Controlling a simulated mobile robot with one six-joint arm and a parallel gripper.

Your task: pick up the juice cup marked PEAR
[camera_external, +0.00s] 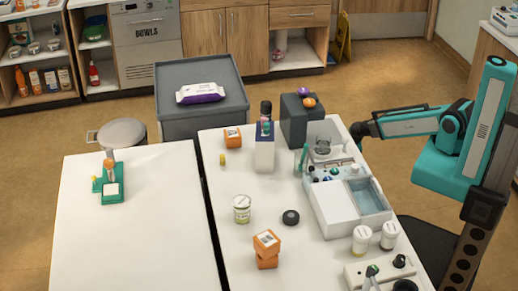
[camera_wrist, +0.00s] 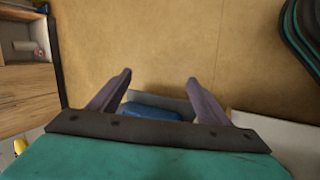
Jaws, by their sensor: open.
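No word PEAR is readable on any cup. A white cup with a yellow-green label (camera_external: 242,209) stands upright on the right white table. Two white-lidded cups, the left one (camera_external: 362,240) and the right one (camera_external: 389,236), stand near that table's right edge; their labels are too small to read. My gripper (camera_external: 358,131) is at the table's far right edge, well away from these cups. In the wrist view my gripper (camera_wrist: 160,77) has its two fingers spread, with nothing held. No cup shows in the wrist view.
The left table (camera_external: 120,250) is mostly bare. A blue object (camera_wrist: 150,112) lies beyond my fingers.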

